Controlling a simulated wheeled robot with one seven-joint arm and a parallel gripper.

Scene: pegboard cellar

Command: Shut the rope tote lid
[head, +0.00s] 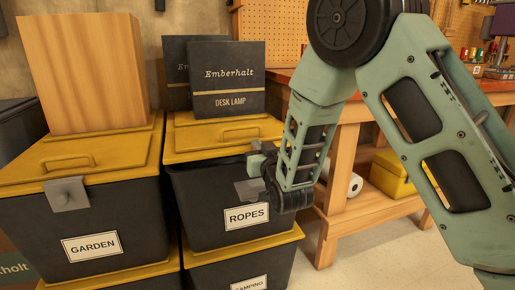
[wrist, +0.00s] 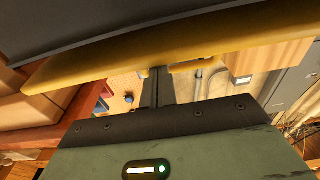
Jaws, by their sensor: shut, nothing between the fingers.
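The rope tote (head: 200,205) is a black bin with a white "ROPES" label, in the middle of the head view. Its yellow lid (head: 200,142) lies over the top; I cannot tell whether it is fully seated. My gripper (head: 257,163) is at the tote's front right upper corner, close to the lid's front edge. In the wrist view the fingers of my gripper (wrist: 156,76) are together and empty, reaching to a yellow lid edge (wrist: 190,55); contact is unclear. A grey plate (head: 247,189) shows beside my gripper, partly hidden, perhaps the latch.
Two dark Emberhalt boxes (head: 230,78) stand on the back of the lid. The garden tote (head: 120,215) with a wooden block (head: 80,75) is on the left. The camping tote (head: 225,270) is underneath. A wooden workbench (head: 345,125) stands behind my arm.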

